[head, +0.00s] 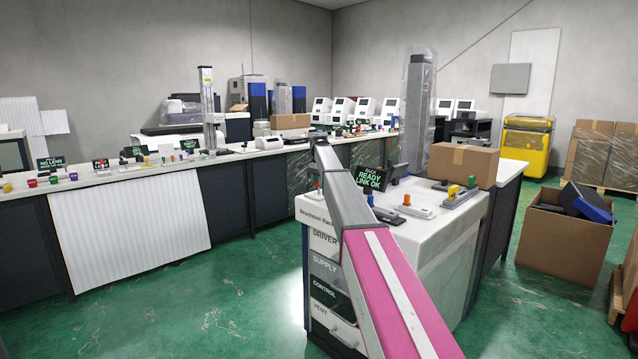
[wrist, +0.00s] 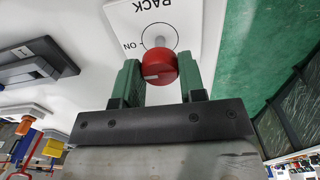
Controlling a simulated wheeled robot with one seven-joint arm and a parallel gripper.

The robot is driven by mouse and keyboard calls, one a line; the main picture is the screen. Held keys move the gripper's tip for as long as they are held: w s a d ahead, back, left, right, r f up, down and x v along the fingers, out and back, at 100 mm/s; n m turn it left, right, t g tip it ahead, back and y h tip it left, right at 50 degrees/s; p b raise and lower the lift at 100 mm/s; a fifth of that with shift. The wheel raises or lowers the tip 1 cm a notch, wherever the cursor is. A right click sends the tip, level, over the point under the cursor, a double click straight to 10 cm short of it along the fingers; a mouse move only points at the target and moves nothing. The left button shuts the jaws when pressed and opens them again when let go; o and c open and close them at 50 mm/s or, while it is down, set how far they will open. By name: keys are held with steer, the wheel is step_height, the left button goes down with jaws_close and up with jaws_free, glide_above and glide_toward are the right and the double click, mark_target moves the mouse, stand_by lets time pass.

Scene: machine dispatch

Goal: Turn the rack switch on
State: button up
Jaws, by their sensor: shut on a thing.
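The rack switch is a red round knob (wrist: 159,66) on a white plate (wrist: 182,15) marked RACK, with a drawn circle and the word ON beside it in the wrist view. My gripper (wrist: 160,76) has its two green fingers on either side of the knob, shut on it. A small pale mark shows on the knob's near face. The knob's exact turn angle is hard to tell. In the head view my grey and pink arm reaches over the white cabinet (head: 450,243), and the gripper and knob cannot be made out.
A dark display (head: 370,179) on the cabinet reads READY LINK OK. A cardboard box (head: 462,165) and small coloured switches stand on the cabinet top. In the wrist view a dark-framed part (wrist: 38,62) lies left of the plate. Green floor is open at the left front.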

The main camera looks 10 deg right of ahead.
steer(key=o, duration=0.9)
step_height(320, 180, up, 11)
steer(key=shift+f, duration=0.1)
steer(key=shift+s, duration=0.15)
